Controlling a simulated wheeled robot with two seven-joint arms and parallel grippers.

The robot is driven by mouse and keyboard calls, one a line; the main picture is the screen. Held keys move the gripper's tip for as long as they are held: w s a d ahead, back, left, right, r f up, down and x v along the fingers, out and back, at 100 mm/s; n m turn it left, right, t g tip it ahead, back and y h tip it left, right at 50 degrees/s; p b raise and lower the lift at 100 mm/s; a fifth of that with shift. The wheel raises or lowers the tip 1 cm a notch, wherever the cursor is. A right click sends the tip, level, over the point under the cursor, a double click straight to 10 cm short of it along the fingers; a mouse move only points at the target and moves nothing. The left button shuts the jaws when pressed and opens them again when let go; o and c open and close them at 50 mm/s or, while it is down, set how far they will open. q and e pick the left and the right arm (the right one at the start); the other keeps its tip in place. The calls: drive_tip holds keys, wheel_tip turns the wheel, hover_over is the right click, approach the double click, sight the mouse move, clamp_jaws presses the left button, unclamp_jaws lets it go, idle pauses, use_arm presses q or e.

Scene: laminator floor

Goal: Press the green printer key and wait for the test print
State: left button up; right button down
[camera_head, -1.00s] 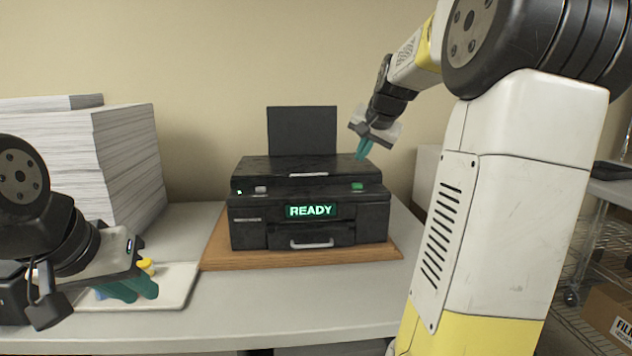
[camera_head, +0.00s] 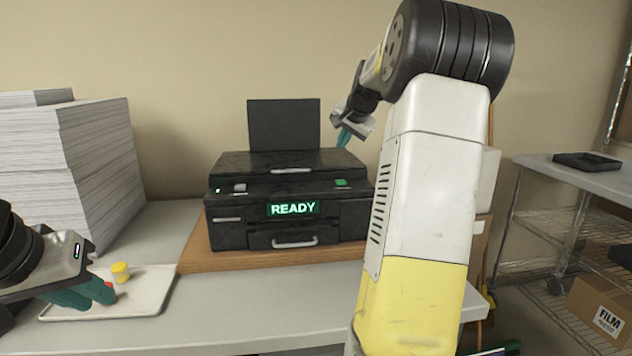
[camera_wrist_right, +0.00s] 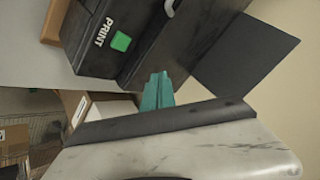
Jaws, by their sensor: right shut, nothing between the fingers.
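The black printer (camera_head: 232,236) stands on a wooden board (camera_head: 190,262), its display (camera_head: 292,208) reading READY in green. The green key (camera_head: 341,183) is at the right of its front top edge. In the right wrist view the key (camera_wrist_right: 121,41) sits beside the word PRINT. My right gripper (camera_head: 343,138) is shut and empty, above and behind the key in the head view, apart from it. Its teal fingertips (camera_wrist_right: 160,80) show near the printer in the wrist view. My left gripper (camera_head: 85,293) is low at the left over a white tray; its finger gap is unclear.
The white tray (camera_head: 150,300) holds a yellow item (camera_head: 120,272) and a red one partly hidden by my left fingers. Tall paper stacks (camera_head: 60,160) stand at the left. A wire-shelf cart (camera_head: 590,178) with a FILM box (camera_head: 603,312) is at the right.

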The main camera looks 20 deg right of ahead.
sight(342, 181)
wheel_tip(342, 181, down, 8)
drive_tip(key=shift+f, duration=0.1)
idle(0.4)
drive_tip(key=shift+f, duration=0.1)
idle(1.9)
drive_tip(key=shift+f, duration=0.25)
